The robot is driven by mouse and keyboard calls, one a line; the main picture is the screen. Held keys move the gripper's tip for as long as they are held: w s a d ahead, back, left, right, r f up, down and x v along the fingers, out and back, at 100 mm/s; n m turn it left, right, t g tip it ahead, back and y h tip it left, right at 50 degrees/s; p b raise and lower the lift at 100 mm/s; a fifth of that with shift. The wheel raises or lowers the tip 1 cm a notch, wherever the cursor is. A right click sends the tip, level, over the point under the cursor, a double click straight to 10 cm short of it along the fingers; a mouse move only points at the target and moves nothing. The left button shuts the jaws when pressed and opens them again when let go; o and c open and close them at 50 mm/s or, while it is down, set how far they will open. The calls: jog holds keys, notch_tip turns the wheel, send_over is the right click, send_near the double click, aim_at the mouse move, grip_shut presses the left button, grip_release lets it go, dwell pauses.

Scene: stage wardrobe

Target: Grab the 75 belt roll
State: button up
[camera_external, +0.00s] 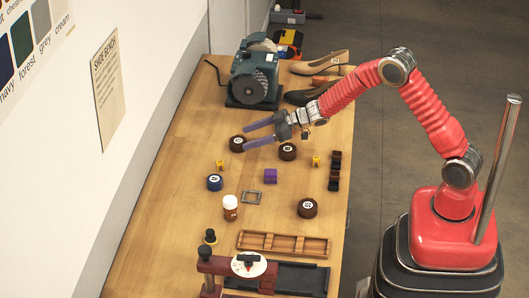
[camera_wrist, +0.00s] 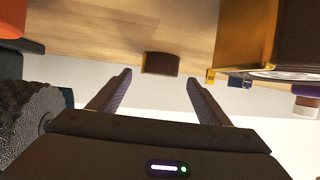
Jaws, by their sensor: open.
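Several belt rolls lie flat on the wooden bench in the external view. One dark brown roll (camera_external: 238,144) is at the tips of my gripper (camera_external: 247,135). Another brown roll (camera_external: 288,152) lies to its right, a third brown roll (camera_external: 307,209) nearer the front, and a blue roll (camera_external: 215,183) at left. Their white labels are too small to read surely. My gripper is open and empty, its fingers pointing left. In the wrist view a dark brown roll (camera_wrist: 160,63) stands ahead, between the lines of my open fingers (camera_wrist: 160,78), apart from both.
A green bench grinder (camera_external: 255,75) stands behind my gripper; its dark wheel (camera_wrist: 35,120) is close at left in the wrist view. Shoes (camera_external: 320,64) lie at the back right.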

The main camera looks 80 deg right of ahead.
aim_at(242, 140)
dwell(0.3)
jog(key=shift+x, duration=2.6)
jog(key=shift+f, duration=0.1)
jog(key=shift+c, duration=0.7)
jog(key=c, duration=1.1)
